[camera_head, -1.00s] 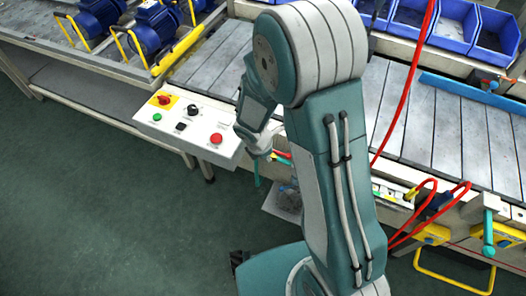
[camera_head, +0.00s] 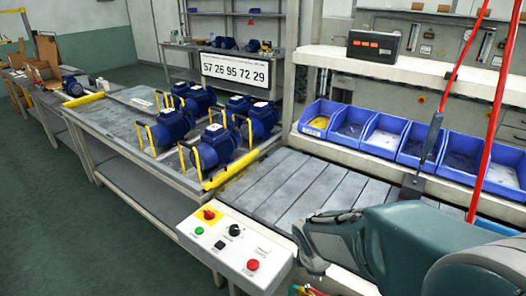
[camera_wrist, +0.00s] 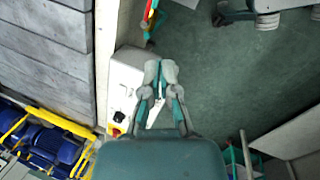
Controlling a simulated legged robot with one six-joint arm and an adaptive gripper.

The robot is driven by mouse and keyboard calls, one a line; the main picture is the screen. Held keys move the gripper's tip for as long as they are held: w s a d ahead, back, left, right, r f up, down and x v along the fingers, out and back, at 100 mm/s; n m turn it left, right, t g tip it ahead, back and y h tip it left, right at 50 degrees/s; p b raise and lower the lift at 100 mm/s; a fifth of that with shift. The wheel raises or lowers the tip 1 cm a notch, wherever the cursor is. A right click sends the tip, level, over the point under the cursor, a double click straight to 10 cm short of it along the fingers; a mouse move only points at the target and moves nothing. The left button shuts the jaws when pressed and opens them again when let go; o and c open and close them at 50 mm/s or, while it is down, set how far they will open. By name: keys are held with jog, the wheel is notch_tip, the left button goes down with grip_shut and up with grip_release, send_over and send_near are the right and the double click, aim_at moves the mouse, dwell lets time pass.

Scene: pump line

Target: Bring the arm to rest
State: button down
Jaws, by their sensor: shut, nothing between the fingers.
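My arm (camera_head: 400,245) reaches in from the lower right of the head view, above the front of the slatted conveyor. My gripper (camera_wrist: 160,70) shows in the wrist view with its two fingers together and nothing between them. It points down past the white control box (camera_wrist: 125,75), over the green floor. In the head view the same control box (camera_head: 225,238) stands left of my arm, with a red-and-yellow switch, a green button and a red button. I cannot tell the exact gap between my fingers and the box.
A bench (camera_head: 115,128) with several blue pumps with yellow handles stands at the left. Blue bins (camera_head: 383,136) line the shelf behind the conveyor (camera_head: 285,185). A red hose (camera_head: 492,130) hangs at the right. The green floor (camera_head: 60,225) at lower left is clear.

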jog(key=s+d+r+m+t+y, duration=0.2)
jog(key=s+r+m+t, duration=0.1)
jog(key=s+r+m, duration=1)
notch_tip(320, 180, up, 2)
jog(key=shift+s+m, duration=0.3)
jog(key=shift+m, duration=0.6)
dwell(0.6)
